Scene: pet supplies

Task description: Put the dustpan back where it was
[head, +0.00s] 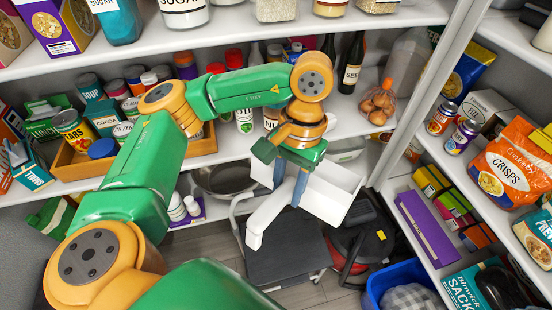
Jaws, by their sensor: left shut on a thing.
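The white dustpan (335,193) hangs in front of the shelves near the picture's middle. Its pan is on the right, and its handle slants down to the left. My left gripper (288,192) points down, with its blue-grey fingers shut on the dustpan near where the handle meets the pan. The gripper's body hides part of the dustpan's upper side. My right gripper is not in view.
Below the dustpan stand a dark step stool (285,258) and a dark red-and-black appliance (362,243). A blue bin (372,291) holding grey cloth is at the lower right. A metal pot (222,182) sits left of the dustpan. Packed shelves rise behind and to the right.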

